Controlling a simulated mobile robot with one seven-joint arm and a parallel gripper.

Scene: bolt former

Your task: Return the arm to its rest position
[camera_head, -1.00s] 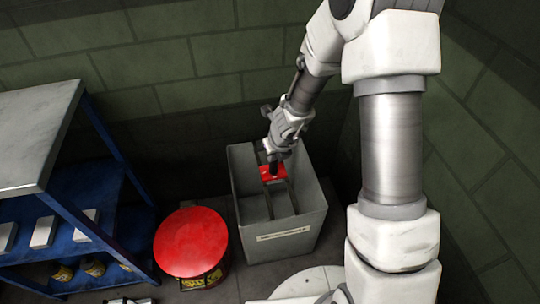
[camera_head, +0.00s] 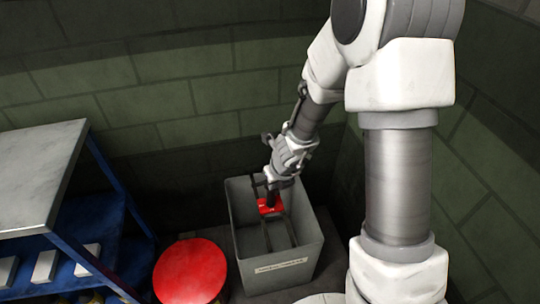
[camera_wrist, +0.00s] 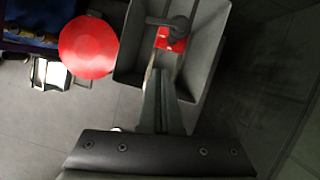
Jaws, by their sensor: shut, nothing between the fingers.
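My arm reaches down from the upper right in the head view. My gripper (camera_head: 271,188) is over the open grey bin (camera_head: 285,271), close above a red item (camera_head: 264,209) inside it. In the wrist view the fingers of my gripper (camera_wrist: 161,72) are together with nothing between them. The red item (camera_wrist: 163,42) lies in the grey bin (camera_wrist: 127,55) beyond the fingertips, partly hidden by a dark rod with a round end (camera_wrist: 180,27). I cannot tell what that rod belongs to.
A round red lid (camera_head: 190,271) stands left of the bin. A blue-framed shelf (camera_head: 113,180) with a grey top (camera_head: 40,170) and several pale blocks is at the far left. Green block walls (camera_head: 200,90) close off the back and right. Some grey floor (camera_wrist: 100,105) is bare.

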